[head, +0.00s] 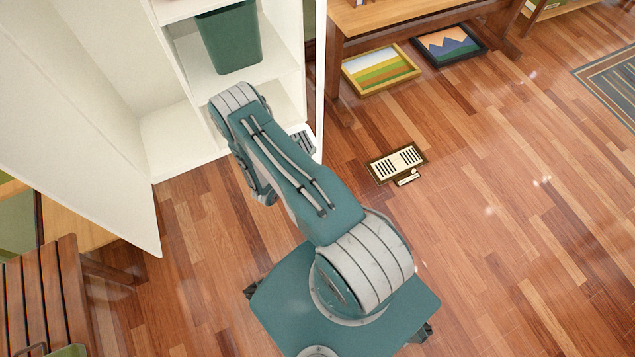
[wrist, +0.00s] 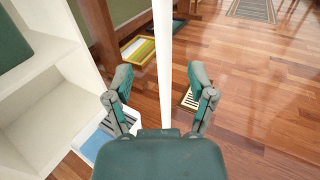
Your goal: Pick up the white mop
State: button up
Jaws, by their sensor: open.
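I cannot make out a white mop for certain in either view. A tall, narrow white upright (head: 319,70) stands at the right of the open cabinet; I cannot tell whether it is a door seen edge-on or a handle. In the wrist view this upright (wrist: 163,60) runs down between my fingers in the picture, with no contact visible.
The white cabinet (head: 170,140) has shelves, a dark green bin (head: 231,40) and an open left door (head: 75,130). Two framed pictures (head: 381,70) (head: 448,45) lie under a wooden table (head: 400,14). A bench (head: 40,295) stands left.

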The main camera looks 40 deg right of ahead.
aim_at(320, 129)
jog(key=x, duration=0.8)
jog(key=shift+s+r, duration=0.15)
jog(key=shift+r, duration=0.2)
jog(key=shift+a, duration=0.1)
grip_shut()
